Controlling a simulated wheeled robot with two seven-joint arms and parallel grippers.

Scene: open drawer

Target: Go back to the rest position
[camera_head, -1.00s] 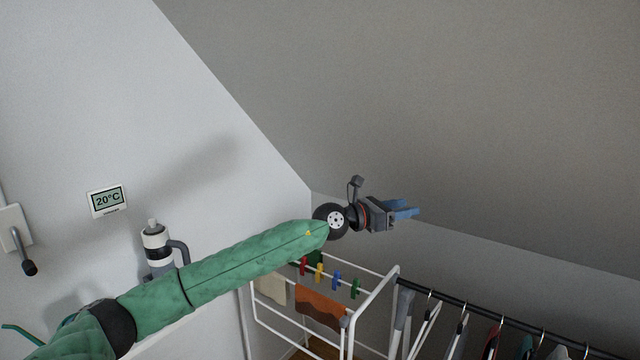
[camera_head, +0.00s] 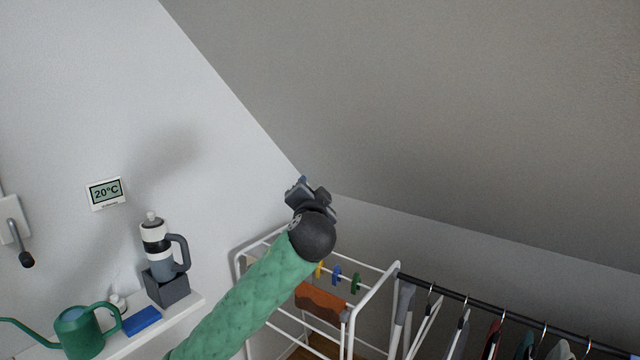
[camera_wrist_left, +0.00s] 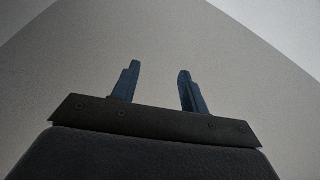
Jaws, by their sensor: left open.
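My left arm comes in from the bottom of the head view in its green sleeve. My left gripper (camera_head: 299,186) is at its far end, above the drying rack, pointing away toward the wall corner. Its fingers are mostly hidden there. In the left wrist view the two blue fingers of the left gripper (camera_wrist_left: 157,85) stand apart with nothing between them, against bare wall or ceiling. My right gripper is in neither view. No drawer shows in these frames.
A white drying rack (camera_head: 372,294) with pegs and an orange cloth (camera_head: 320,302) stands below the gripper. A rail (camera_head: 470,301) with hangers is at right. A shelf (camera_head: 185,308) at left bears a bottle (camera_head: 156,240), a dark box (camera_head: 167,287), a blue block (camera_head: 142,321) and a green watering can (camera_head: 82,333).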

